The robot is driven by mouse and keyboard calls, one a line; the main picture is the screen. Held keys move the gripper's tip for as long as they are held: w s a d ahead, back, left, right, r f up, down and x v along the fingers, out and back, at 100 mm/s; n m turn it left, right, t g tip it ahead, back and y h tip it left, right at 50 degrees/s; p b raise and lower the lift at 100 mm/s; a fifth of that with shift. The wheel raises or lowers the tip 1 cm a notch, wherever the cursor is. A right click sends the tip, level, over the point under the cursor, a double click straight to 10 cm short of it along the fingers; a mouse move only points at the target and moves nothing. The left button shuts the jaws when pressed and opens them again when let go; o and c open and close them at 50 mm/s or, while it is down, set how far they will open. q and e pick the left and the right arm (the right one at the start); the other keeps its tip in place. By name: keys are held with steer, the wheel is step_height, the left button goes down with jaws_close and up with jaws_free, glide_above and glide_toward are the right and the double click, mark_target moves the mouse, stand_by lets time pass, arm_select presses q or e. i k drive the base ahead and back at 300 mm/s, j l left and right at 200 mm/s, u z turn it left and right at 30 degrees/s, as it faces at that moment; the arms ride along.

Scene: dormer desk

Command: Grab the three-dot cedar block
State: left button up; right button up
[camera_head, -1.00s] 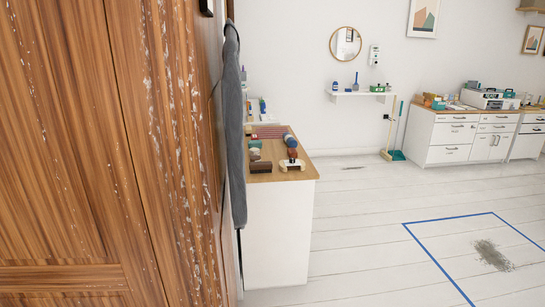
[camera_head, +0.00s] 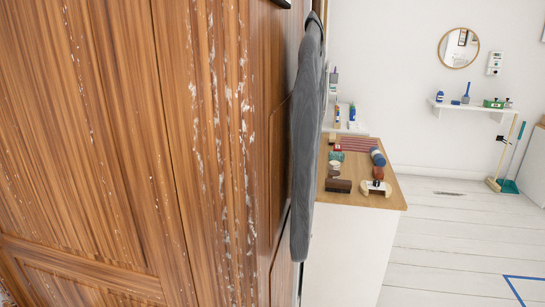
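I cannot make out a three-dot cedar block for certain; no dots can be read at this distance. A small dark brown block (camera_head: 338,186) lies at the front left of the wooden desk top (camera_head: 372,201). A reddish-brown piece (camera_head: 378,173) stands at the right, by a cream-coloured object (camera_head: 376,188). Neither of my grippers is in view.
A large wooden door or panel (camera_head: 130,150) fills the left side, with a grey cloth (camera_head: 308,140) hanging at its edge and hiding part of the desk. A wall shelf (camera_head: 470,108) and mirror (camera_head: 458,47) are beyond. White floor (camera_head: 440,240) at right is open.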

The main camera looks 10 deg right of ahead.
mark_target(377, 171)
steer(key=i+l, duration=0.2)
steer(key=l, duration=0.15)
steer(key=i+l+u, duration=0.15)
steer(key=l, duration=0.2)
steer(key=i+l, duration=0.25)
steer(key=i+l+u, duration=0.15)
steer(key=l, duration=0.3)
steer(key=i+l, duration=0.2)
steer(key=l, duration=0.2)
steer(key=i+l+u, duration=0.15)
steer(key=l, duration=0.2)
steer(key=i+l, duration=0.15)
steer(key=l, duration=0.25)
steer(key=u, duration=0.05)
